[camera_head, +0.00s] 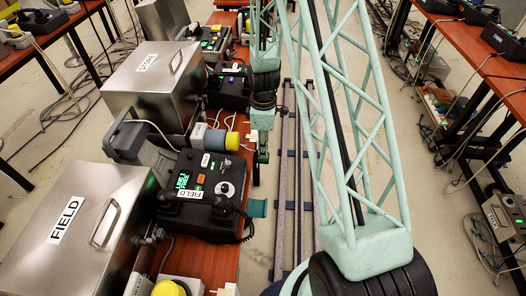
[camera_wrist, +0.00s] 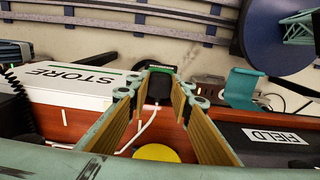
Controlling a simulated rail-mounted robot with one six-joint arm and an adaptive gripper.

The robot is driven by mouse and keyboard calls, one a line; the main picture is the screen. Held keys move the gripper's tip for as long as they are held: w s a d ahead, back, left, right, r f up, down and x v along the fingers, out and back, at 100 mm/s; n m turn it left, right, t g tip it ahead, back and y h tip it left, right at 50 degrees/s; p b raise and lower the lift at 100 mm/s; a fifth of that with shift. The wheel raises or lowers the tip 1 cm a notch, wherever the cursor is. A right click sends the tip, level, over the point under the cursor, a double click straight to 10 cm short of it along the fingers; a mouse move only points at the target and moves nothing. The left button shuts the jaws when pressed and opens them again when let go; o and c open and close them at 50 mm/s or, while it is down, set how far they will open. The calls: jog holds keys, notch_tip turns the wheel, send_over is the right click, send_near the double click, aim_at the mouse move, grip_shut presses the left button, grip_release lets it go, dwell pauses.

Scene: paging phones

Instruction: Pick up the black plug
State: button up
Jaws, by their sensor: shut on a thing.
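My gripper (camera_wrist: 160,92) reaches forward in the wrist view, its two padded fingers closing in toward the tips. A small black plug (camera_wrist: 160,88) sits between the fingertips, and the gripper is shut on it. A white cable (camera_wrist: 146,130) runs below it between the fingers; where it joins is unclear. In the head view my gripper (camera_head: 261,152) is at the right edge of the red-brown table, beside the yellow-capped cylinder; the plug is too small to make out there.
The yellow cap (camera_head: 232,141) also shows below the fingers in the wrist view (camera_wrist: 156,153). A teal bracket (camera_wrist: 243,88) lies to the right. A floor rail (camera_head: 290,190) runs alongside.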

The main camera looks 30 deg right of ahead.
jog(key=shift+r, duration=0.2)
jog(key=shift+r+p, duration=0.65)
jog(key=shift+r, duration=1.05)
jog(key=s+a, duration=0.2)
jog(key=s, duration=0.5)
jog(key=s+a+r+p, duration=0.1)
jog(key=s+a, duration=0.1)
jog(key=s, duration=0.6)
jog(key=shift+s+a, duration=0.2)
jog(key=shift+a, duration=0.1)
jog(key=shift+r, duration=0.1)
jog(key=shift+r, duration=0.1)
